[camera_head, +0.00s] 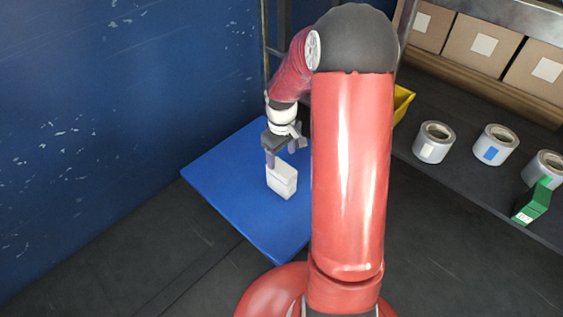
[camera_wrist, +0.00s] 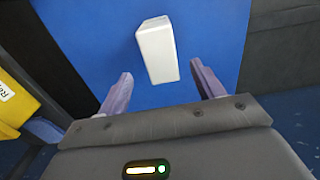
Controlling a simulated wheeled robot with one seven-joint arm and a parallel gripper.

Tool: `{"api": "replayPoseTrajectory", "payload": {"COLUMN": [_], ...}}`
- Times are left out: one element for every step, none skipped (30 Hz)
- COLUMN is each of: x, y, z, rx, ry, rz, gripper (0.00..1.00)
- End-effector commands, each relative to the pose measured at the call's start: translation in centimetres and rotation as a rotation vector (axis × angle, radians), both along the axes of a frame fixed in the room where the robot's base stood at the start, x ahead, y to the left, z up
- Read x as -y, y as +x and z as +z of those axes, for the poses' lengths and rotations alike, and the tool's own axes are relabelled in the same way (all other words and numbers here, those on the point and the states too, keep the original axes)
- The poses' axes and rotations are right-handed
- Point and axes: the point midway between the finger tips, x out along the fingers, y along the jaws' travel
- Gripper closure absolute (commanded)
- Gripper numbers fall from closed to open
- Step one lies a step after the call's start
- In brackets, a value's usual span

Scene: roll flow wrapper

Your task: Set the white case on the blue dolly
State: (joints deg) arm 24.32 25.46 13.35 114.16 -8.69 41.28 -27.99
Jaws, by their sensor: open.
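The white case (camera_head: 282,180) stands on the blue dolly (camera_head: 225,180) in the head view, near the middle of its visible top. In the wrist view the case (camera_wrist: 158,52) rests on the blue surface (camera_wrist: 90,30), ahead of and between the lines of my two fingers. My gripper (camera_head: 283,152) is just behind and above the case in the head view. In the wrist view my gripper (camera_wrist: 160,88) is open, with a finger on either side and nothing between them. My arm hides the right part of the dolly.
A dark shelf on the right holds several rolls (camera_head: 434,142) and a green box (camera_head: 532,202). Cardboard boxes (camera_head: 484,44) stand behind them. A yellow bin (camera_head: 403,102) shows beside my arm. A blue wall (camera_head: 110,110) rises at left. The dolly's left part is clear.

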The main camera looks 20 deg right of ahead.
Motion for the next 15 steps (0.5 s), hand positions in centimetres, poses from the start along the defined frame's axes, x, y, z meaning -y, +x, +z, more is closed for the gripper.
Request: {"api": "replayPoseTrajectory", "payload": {"x": [0.0, 0.0, 0.0, -0.1, -0.1, -0.3, -0.5, -0.7, -1.1, -1.5, -1.8, -2.4, -2.9, -3.3, -3.9], "y": [0.0, 0.0, 0.0, 0.0, -0.1, -0.3, -0.4, -0.7, -1.1, -1.5, -1.9, -2.7, -3.3, -4.0, -5.0], "z": [0.7, 0.9, 1.2, 1.4, 1.8, 2.3, 2.9, 3.6, 4.8, 5.7, 6.8, 8.3, 9.4, 10.5, 11.8], "rx": [0.001, 0.000, 0.001, 0.003, 0.006, 0.011, 0.017, 0.025, 0.039, 0.051, 0.066, 0.089, 0.105, 0.124, 0.146], "ry": [0.000, 0.000, 0.000, -0.001, -0.003, -0.008, -0.013, -0.019, -0.029, -0.037, -0.045, -0.055, -0.062, -0.067, -0.073], "rz": [-0.001, -0.001, -0.001, -0.002, -0.003, -0.006, -0.010, -0.015, -0.025, -0.033, -0.045, -0.061, -0.075, -0.088, -0.107], "gripper": [0.33, 0.33, 0.33, 0.33, 0.33, 0.33, 0.33, 0.33, 0.33, 0.33, 0.33, 0.33, 0.33, 0.33, 0.33]}}
